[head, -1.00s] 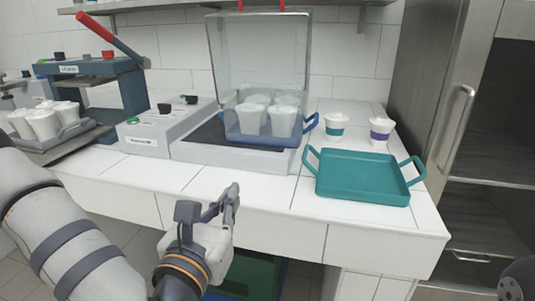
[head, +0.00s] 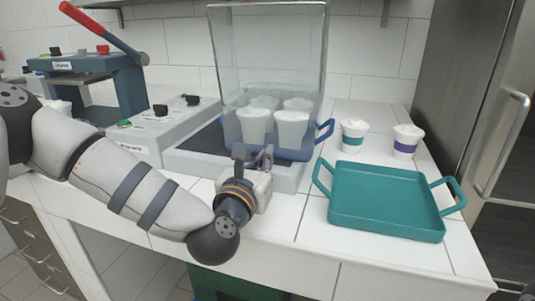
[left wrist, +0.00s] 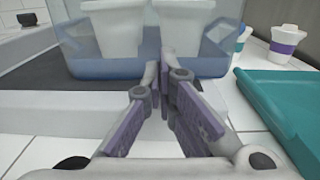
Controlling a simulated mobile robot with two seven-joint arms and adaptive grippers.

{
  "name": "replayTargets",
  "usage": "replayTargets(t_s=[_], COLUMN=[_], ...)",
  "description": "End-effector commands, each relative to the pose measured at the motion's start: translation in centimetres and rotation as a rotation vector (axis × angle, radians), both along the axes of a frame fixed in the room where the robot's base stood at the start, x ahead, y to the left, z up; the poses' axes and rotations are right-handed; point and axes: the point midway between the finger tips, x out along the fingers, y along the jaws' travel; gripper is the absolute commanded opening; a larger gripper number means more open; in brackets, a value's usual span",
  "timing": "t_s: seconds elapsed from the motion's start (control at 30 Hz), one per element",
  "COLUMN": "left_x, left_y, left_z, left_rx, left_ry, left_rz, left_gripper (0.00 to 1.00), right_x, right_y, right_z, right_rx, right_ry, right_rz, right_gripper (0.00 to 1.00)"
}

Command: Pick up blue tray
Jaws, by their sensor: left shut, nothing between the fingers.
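The blue tray (head: 300,153) sits on the dark top of the filling machine, behind a clear raised cover, with several white cups (head: 254,127) in it. Its right handle (head: 325,131) sticks out to the right; its left handle is hidden. My left gripper (head: 256,152) is in front of the tray's near side, shut and empty. In the left wrist view, the fingers (left wrist: 163,80) point at the tray's front wall (left wrist: 115,68), which shows just beyond them. I cannot tell whether they touch it. My right gripper is not in view.
A teal tray (head: 385,203) lies empty on the counter at the right. Two lidded cups, one with a green band (head: 353,136) and one with a purple band (head: 406,142), stand behind it. A press with a red handle (head: 97,24) stands at the left.

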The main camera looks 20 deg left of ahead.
Motion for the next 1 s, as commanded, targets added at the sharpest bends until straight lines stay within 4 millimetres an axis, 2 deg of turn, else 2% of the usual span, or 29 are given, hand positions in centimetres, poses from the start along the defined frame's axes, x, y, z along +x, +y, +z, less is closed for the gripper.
replayTargets(t_s=[0.2,0.53,0.73,1.0], left_x=[1.9,2.1,3.8,3.8], left_y=[0.0,0.0,0.0,-0.1], left_z=[0.0,0.0,-0.5,0.0], left_rx=[0.001,0.000,-0.001,0.001], left_ry=[-0.001,0.000,0.005,0.000], left_rz=[0.000,0.000,0.002,0.000], left_gripper=[0.00,0.00,0.00,0.00], right_x=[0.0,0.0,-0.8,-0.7], right_y=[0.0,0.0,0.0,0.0], right_z=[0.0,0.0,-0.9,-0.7], right_rx=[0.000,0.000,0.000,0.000], right_ry=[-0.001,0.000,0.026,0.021], right_rz=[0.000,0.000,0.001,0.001], right_gripper=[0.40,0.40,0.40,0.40])
